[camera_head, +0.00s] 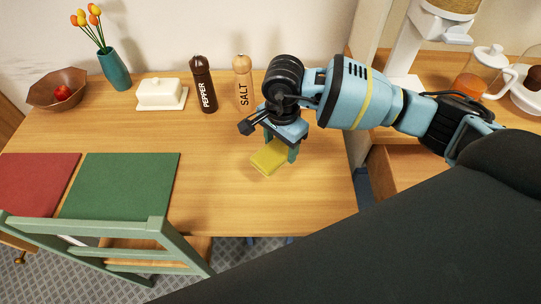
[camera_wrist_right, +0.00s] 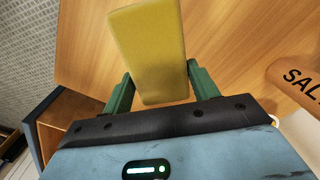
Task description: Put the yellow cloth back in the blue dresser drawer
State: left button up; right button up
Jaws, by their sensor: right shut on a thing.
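The yellow cloth (camera_head: 268,160) is a small folded block over the wooden table, near its right side. My right gripper (camera_head: 279,146) is shut on it from above. In the right wrist view the yellow cloth (camera_wrist_right: 150,52) sits between the two green fingers of my right gripper (camera_wrist_right: 160,90). Whether the cloth touches the tabletop I cannot tell. No blue dresser or drawer shows clearly; a small blue piece (camera_head: 362,185) stands at the table's right edge. My left gripper is not in view.
Pepper (camera_head: 203,85) and salt (camera_head: 243,82) mills, a white butter dish (camera_head: 161,93), a blue vase (camera_head: 115,69) and a fruit bowl (camera_head: 58,91) line the back. Green (camera_head: 120,184) and red (camera_head: 38,184) mats lie left. A green chair (camera_head: 110,229) stands in front.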

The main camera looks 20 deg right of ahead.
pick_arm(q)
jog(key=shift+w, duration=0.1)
pick_arm(e)
jog(key=shift+r, duration=0.1)
jog(key=shift+s+r+n, duration=0.25)
jog(key=shift+s+n, duration=0.05)
jog(key=shift+n, duration=0.1)
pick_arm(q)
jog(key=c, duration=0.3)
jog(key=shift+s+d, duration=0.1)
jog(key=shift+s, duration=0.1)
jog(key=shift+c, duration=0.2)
pick_arm(e)
jog(key=s+d+r+n, duration=0.2)
jog(key=s+r+n, duration=0.4)
jog(key=s+n, duration=0.4)
jog(key=n, duration=0.2)
jog(key=shift+s+r+n, duration=0.25)
jog(key=shift+r+n, duration=0.15)
